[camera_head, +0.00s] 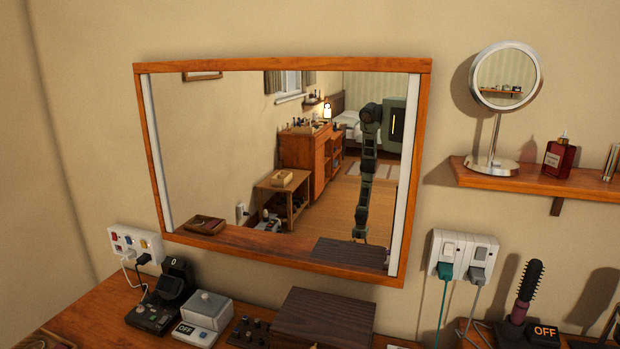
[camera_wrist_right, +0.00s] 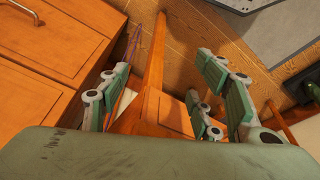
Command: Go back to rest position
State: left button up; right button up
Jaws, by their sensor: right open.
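My right gripper (camera_wrist_right: 160,92) shows in the right wrist view. Its green-and-grey fingers are spread apart, with nothing held between them. Orange-brown wooden furniture (camera_wrist_right: 45,45) lies beyond the fingers at the left, and a wooden post or leg shows between them. I cannot tell whether the fingers touch any of it. Neither gripper shows directly in the head view. My dark arm and green body are reflected in the wall mirror (camera_head: 283,62); the gripper's state cannot be read there.
Cords hang from the right outlet (camera_head: 463,256). A wall shelf (camera_head: 530,182) holds a round mirror (camera_head: 506,75) and a red bottle (camera_head: 559,158).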

jog(key=s+d+f+b, duration=0.1)
jog(key=s+f, duration=0.5)
jog(key=f, duration=0.3)
jog(key=s+d+f+g+b, duration=0.1)
jog(key=s+f+b, duration=0.1)
jog(key=s+f, duration=0.4)
jog(key=s+d+f+b, duration=0.1)
jog(key=s+f, duration=0.5)
jog(key=f, duration=0.6)
jog(key=shift+s+f+g+b, duration=0.2)
jog(key=shift+f+g+b, duration=0.1)
jog(key=shift+f+b, duration=0.15)
jog(key=shift+d, duration=0.1)
